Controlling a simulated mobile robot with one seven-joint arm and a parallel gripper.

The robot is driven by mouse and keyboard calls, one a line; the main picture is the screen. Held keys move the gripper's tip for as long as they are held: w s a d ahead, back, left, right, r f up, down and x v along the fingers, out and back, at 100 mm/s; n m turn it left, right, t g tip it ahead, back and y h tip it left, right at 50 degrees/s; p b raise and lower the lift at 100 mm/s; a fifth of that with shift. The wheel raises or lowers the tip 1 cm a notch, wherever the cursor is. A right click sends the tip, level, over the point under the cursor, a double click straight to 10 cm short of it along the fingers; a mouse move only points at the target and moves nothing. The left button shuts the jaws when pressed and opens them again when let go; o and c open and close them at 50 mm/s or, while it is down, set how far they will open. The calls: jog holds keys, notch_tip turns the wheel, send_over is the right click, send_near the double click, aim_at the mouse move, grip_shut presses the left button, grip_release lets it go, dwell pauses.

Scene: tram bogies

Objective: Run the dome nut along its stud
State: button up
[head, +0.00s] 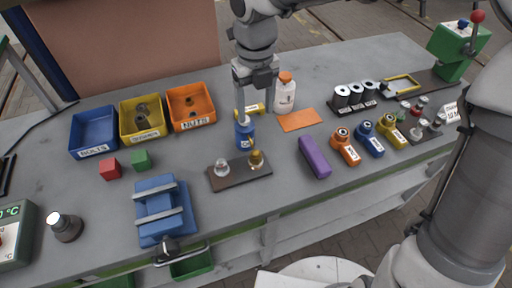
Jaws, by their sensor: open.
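A dark brown board (240,180) lies near the middle of the bench in the head view. A brass-coloured dome-shaped piece (256,159), which looks like the dome nut, is at its right end. A clear or silvery rounded piece (222,168) with a reddish spot is at its left end. The stud under the brass piece is too small to make out. My gripper (251,112) points down, open, above and behind the board, apart from the brass piece. A blue bottle (244,137) shows just below the gripper; I cannot tell how close they are.
Blue (93,129), yellow (141,119) and orange (191,108) bins stand at back left. A white bottle (285,97) stands behind the gripper. A purple block (315,157) lies right of the board, a blue vise (161,210) front left. Bare bench lies in front of the board.

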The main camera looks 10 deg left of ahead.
aim_at(256, 154)
notch_tip(256, 154, down, 16)
jog(key=b, duration=0.3)
jog(key=shift+f, duration=0.1)
grip_shut()
